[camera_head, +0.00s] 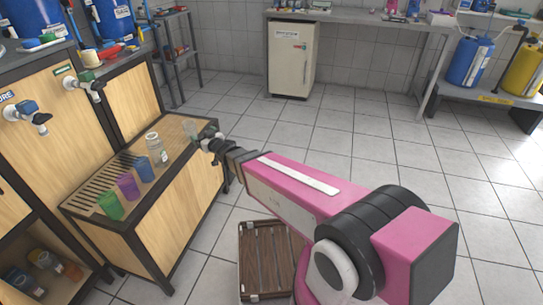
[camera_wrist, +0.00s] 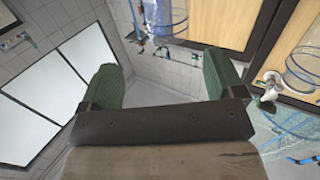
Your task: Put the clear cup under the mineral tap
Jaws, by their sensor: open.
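In the head view, a clear, colourless vessel (camera_head: 190,129) stands at the far end of the slatted drip shelf, just left of my gripper (camera_head: 209,138); it is small and faint, but looks like the clear cup. A clear glass jar (camera_head: 156,149) stands nearer on the shelf. One tap (camera_head: 86,86) has a green label too small to read, perhaps the mineral tap. The other tap (camera_head: 29,116) sits under a blue label ending in "URE". In the wrist view my gripper (camera_wrist: 160,78) has its green fingers wide apart with nothing between them.
A green cup (camera_head: 110,205), a purple cup (camera_head: 128,187) and a blue cup (camera_head: 144,169) stand in a row on the drip shelf (camera_head: 90,197). A brown slatted crate (camera_head: 264,262) lies on the floor below my arm. The tiled floor to the right is clear.

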